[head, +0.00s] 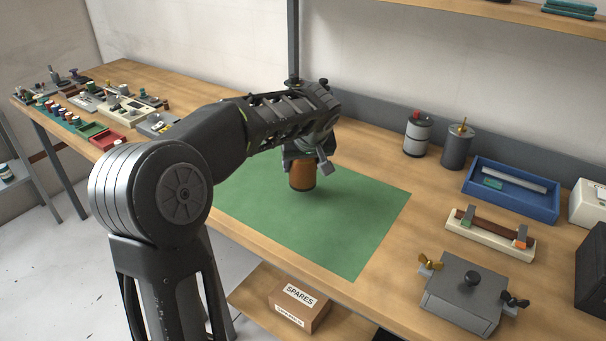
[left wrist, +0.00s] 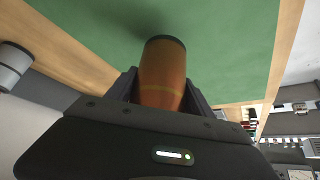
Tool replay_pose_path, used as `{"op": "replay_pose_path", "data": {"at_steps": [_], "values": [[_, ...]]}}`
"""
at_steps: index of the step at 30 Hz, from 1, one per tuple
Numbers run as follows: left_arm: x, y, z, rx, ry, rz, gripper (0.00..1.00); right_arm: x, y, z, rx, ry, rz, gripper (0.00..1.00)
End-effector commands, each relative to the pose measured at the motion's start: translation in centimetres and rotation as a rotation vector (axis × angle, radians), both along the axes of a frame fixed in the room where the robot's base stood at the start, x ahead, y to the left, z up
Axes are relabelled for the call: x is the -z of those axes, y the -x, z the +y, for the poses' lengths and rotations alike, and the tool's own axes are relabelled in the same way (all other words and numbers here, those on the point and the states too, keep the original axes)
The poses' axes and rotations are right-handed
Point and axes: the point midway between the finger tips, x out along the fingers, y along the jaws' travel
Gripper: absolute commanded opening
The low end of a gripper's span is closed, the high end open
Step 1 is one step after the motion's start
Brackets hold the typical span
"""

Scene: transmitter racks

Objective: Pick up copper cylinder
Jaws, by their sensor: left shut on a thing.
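The copper cylinder (head: 302,176) is orange-brown with a dark band at its lower end. It is upright under my left gripper (head: 303,160), over the green mat (head: 362,224). In the left wrist view the cylinder (left wrist: 163,72) sits between the two dark fingers of my left gripper (left wrist: 160,88), which is shut on it. A shadow shows on the mat close to its dark end; I cannot tell whether the cylinder touches the mat. Its upper end is hidden by the gripper. My right gripper is not in view.
A white-and-grey cylinder (head: 417,134) and a dark grey cylinder (head: 457,147) stand behind the mat. To the right are a blue tray (head: 510,203), a cream holder (head: 490,238) and a grey box (head: 464,297). Small parts crowd the far left. The mat's right part is clear.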

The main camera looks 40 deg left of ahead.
Motion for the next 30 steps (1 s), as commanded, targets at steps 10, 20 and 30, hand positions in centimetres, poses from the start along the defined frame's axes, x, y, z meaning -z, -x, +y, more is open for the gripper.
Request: {"op": "replay_pose_path", "data": {"at_steps": [10, 20, 30], "values": [[-5.7, -0.1, -0.1, 0.001, 0.0, -0.003, 0.0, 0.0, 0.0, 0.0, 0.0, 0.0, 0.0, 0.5], [-6.2, 0.0, -0.1, 0.001, 0.0, -0.002, 0.0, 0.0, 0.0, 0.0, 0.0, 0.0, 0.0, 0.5], [-6.1, 0.0, -0.1, 0.001, 0.0, -0.002, 0.0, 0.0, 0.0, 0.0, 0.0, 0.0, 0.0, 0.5]]}}
